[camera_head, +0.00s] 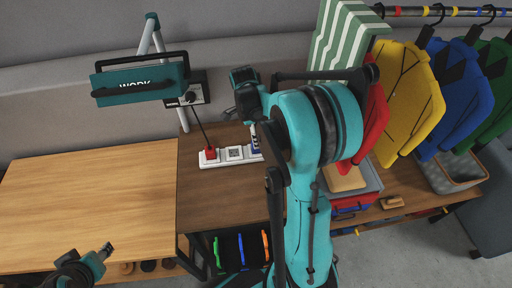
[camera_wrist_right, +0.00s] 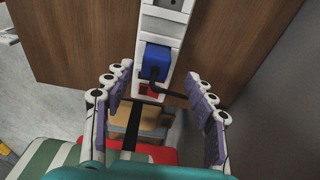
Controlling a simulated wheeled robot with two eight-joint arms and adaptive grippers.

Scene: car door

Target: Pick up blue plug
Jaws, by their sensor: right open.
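The blue plug (camera_wrist_right: 157,60) sits on the white power strip (camera_wrist_right: 163,24) in the right wrist view, with a black cable leading off to the right. In the head view the strip (camera_head: 222,160) lies on the dark brown table, and the blue plug (camera_head: 255,142) is mostly hidden behind my right arm. My right gripper (camera_wrist_right: 160,94) is open and empty, its fingers apart on either side of the strip, with the plug ahead between them. My left gripper (camera_head: 104,252) is at the lower left of the head view, away from the strip; its jaw opening is unclear.
A red plug (camera_head: 211,153) with a black cable is in the strip's left end. A teal WORK box (camera_head: 140,86) stands behind. Coloured garments (camera_head: 408,95) hang at right above a grey bin (camera_head: 456,172). The light wooden table (camera_head: 90,205) is clear.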

